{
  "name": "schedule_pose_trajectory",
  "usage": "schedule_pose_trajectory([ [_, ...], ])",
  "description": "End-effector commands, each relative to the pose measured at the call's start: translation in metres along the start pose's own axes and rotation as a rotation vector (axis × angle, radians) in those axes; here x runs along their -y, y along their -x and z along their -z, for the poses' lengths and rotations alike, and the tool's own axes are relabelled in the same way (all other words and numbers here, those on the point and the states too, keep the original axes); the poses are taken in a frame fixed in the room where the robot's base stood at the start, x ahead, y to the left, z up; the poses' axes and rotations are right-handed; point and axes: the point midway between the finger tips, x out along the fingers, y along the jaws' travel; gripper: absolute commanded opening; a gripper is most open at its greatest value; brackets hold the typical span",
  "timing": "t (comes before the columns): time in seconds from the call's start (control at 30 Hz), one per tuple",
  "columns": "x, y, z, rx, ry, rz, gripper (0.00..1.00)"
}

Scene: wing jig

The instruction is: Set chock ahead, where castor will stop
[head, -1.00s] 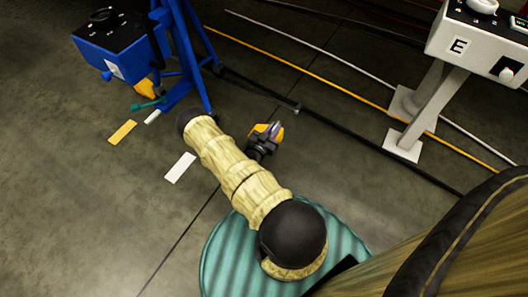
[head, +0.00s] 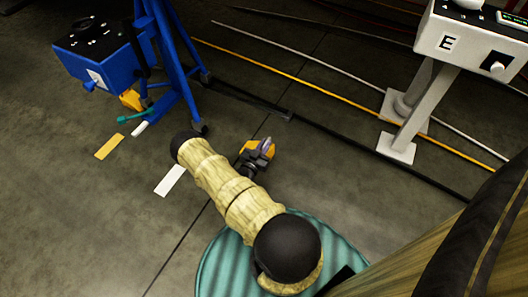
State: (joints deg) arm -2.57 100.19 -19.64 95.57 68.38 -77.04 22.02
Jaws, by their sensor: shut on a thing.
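My gripper (head: 257,154) is at the end of my tan-sleeved arm, in the middle of the head view. It is shut on a small yellow-orange block, likely the chock (head: 264,145), partly hidden by the dark jaws. Its height over the floor is hard to tell. A blue stand (head: 168,50) with splayed legs and a blue control box is at the upper left, left of my gripper. Another yellow piece (head: 131,100) sits low by its leg, beside a teal lever (head: 134,117). I cannot clearly make out which part is the castor.
Cables (head: 340,85) cross the floor behind my gripper. A white pedestal (head: 410,120) marked E stands right.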

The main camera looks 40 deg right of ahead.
Motion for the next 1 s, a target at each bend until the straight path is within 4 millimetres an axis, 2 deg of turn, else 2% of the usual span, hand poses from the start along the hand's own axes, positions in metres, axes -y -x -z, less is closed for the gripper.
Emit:
schedule_pose_trajectory([
  [0.07, 0.000, -0.001, -0.003, -0.005, -0.001, 0.000, 0.00],
  [0.33, 0.000, -0.001, -0.034, -0.005, -0.001, 0.000, 0.00],
  [0.63, 0.000, -0.001, -0.036, -0.004, -0.001, 0.001, 0.00],
  [0.67, 0.000, 0.000, -0.038, 0.001, 0.001, 0.000, 0.18],
  [0.77, 0.000, 0.000, -0.038, 0.001, 0.001, 0.001, 0.36],
  [1.0, 0.000, 0.000, -0.037, 0.000, 0.000, 0.000, 0.36],
])
